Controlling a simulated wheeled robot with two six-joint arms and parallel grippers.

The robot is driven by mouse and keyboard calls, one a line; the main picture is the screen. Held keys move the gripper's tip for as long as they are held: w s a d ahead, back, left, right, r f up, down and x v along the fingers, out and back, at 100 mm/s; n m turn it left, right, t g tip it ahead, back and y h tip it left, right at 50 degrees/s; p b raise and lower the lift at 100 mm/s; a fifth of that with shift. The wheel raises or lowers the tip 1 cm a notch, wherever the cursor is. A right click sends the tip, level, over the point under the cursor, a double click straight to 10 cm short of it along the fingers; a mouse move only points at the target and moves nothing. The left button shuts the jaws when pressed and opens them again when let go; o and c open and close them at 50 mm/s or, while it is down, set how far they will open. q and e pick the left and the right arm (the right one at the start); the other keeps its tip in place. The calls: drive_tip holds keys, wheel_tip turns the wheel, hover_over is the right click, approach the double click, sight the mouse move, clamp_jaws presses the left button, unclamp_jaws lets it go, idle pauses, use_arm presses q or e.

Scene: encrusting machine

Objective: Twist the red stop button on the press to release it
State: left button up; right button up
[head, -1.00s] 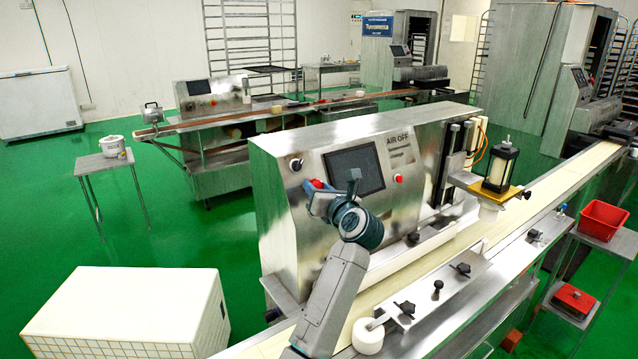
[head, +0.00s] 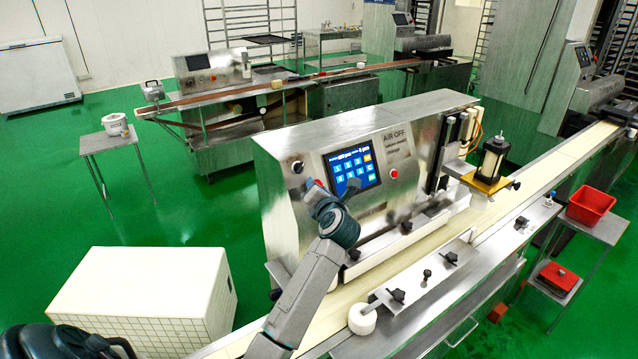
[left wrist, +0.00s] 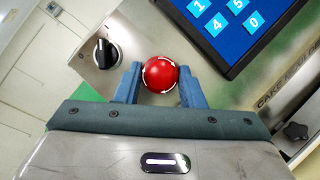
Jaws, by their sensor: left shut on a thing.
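The red stop button (left wrist: 159,74) is a round red knob with white arrow marks on the steel front of the press (head: 370,215). In the head view a small bit of its red (head: 319,183) shows behind my gripper. My left gripper (left wrist: 160,85) is shut on the button, with one blue finger on each side of it. It also shows in the head view (head: 322,196), against the panel left of the screen. The touchscreen (head: 352,168) is lit blue with number keys. My right gripper is not in view.
A black rotary switch (left wrist: 104,53) sits left of the button. A second red button (head: 394,174) is right of the screen. The conveyor belt (head: 440,248) runs along the press front. A white tiled block (head: 140,285) stands on the floor at left.

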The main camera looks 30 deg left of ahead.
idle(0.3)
use_arm(q)
drive_tip(key=o, duration=1)
drive_tip(key=shift+a, duration=0.15)
drive_tip(key=shift+w+a+f, duration=0.1)
drive_tip(key=shift+a+f, duration=0.1)
drive_tip(key=b+v, duration=0.4)
drive_tip(key=v, duration=0.6)
drive_tip(key=shift+s+d, duration=0.25)
drive_tip(key=shift+d, duration=0.05)
